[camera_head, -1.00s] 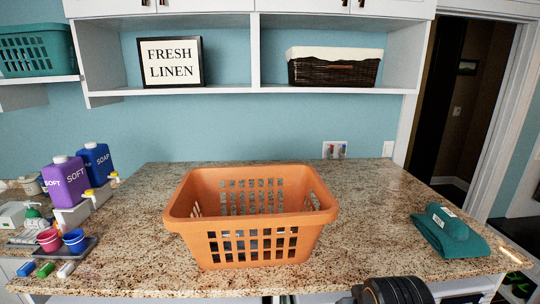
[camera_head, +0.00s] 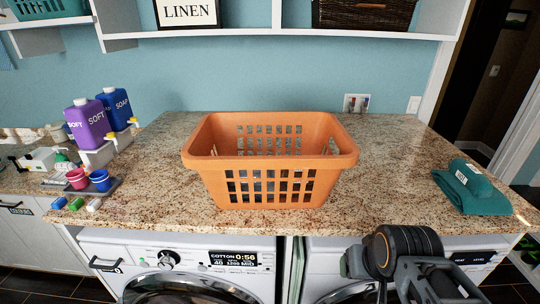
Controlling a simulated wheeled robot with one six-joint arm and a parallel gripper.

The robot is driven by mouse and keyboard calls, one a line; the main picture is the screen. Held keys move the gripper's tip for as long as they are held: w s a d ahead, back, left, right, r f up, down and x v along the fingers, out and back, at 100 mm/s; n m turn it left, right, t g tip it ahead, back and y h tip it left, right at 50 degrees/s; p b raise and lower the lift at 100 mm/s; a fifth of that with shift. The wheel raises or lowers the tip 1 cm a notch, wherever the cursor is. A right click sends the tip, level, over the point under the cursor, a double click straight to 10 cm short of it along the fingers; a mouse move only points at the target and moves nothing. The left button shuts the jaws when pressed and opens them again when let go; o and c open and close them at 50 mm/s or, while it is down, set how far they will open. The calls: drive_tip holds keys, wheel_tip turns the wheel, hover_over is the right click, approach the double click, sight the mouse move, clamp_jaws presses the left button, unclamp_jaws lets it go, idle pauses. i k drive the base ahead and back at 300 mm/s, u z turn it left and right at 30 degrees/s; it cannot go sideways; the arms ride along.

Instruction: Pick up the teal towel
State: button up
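The teal towel (camera_head: 478,197) lies folded flat on the right end of the granite counter. A rolled teal piece with a white label (camera_head: 463,172) rests on top of it. Part of my arm shows at the bottom right, in front of the right-hand machine and below the counter edge. The fingertips of my gripper cannot be made out, so its opening is not clear. Nothing touches the towel.
An orange laundry basket (camera_head: 270,190) stands mid-counter, left of the towel. Purple (camera_head: 88,125) and blue (camera_head: 117,108) bottles and small cups are at the left. Two front-loading machines sit under the counter (camera_head: 395,200). The counter between basket and towel is clear.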

sight(467, 187)
drive_tip(key=z, duration=3.2)
drive_tip(key=i, duration=1.65)
drive_tip(key=u, duration=4.15)
